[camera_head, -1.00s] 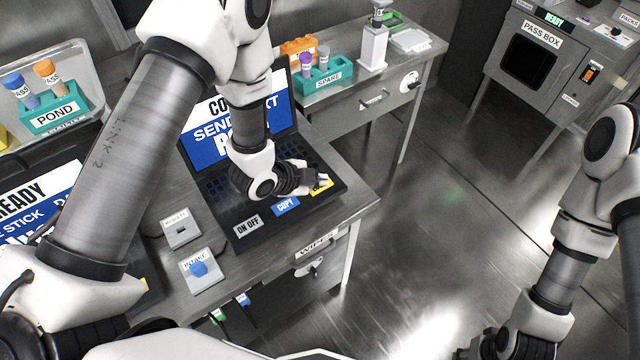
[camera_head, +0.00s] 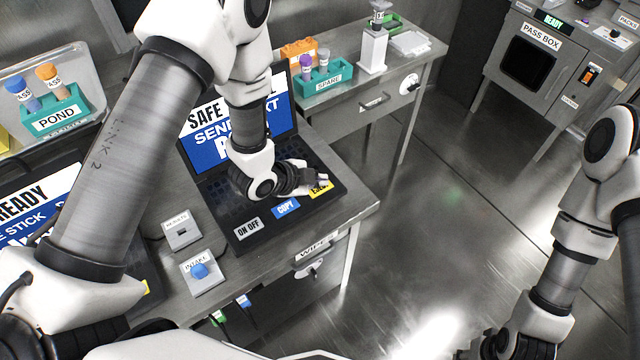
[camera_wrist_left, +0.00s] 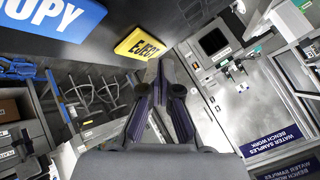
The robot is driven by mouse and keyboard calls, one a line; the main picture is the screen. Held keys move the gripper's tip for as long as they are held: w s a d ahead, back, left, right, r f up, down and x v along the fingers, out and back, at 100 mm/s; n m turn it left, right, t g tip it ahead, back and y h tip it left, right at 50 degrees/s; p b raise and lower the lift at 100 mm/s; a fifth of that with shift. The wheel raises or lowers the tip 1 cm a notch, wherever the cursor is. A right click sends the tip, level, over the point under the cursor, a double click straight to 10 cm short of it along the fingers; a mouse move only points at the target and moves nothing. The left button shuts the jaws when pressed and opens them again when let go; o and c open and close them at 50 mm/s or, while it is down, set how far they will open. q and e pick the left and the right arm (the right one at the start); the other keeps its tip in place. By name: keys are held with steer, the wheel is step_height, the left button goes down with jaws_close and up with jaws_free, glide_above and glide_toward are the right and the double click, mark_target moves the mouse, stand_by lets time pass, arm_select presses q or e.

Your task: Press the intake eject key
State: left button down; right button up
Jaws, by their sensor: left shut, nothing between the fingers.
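The yellow eject key (camera_head: 320,189) is at the right end of the front key row on the open laptop (camera_head: 240,215) in the middle. It also shows in the left wrist view (camera_wrist_left: 139,45), labelled EJECT. My left gripper (camera_head: 318,178) is shut and empty, with its fingertips just behind the key in the head view. In the left wrist view its fingertips (camera_wrist_left: 162,68) are beside the key's lower right corner and look apart from it. The laptop screen (camera_head: 232,118) reads "SAFE" and "SEND", partly hidden by my arm. My right gripper (camera_head: 495,345) is low, partly cut off.
A blue copy key (camera_head: 285,207) and a white on/off key (camera_head: 247,228) sit left of the eject key. A box labelled INTAKE (camera_head: 204,283) with a blue stick is in front left. A second laptop (camera_head: 40,195) is at the left. Open floor lies right of the desk.

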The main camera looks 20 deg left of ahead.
mark_target(318, 189)
arm_select(q)
steer(key=shift+r, duration=0.15)
step_height(318, 189, up, 5)
steer(key=p, duration=0.3)
steer(key=shift+p, duration=0.35)
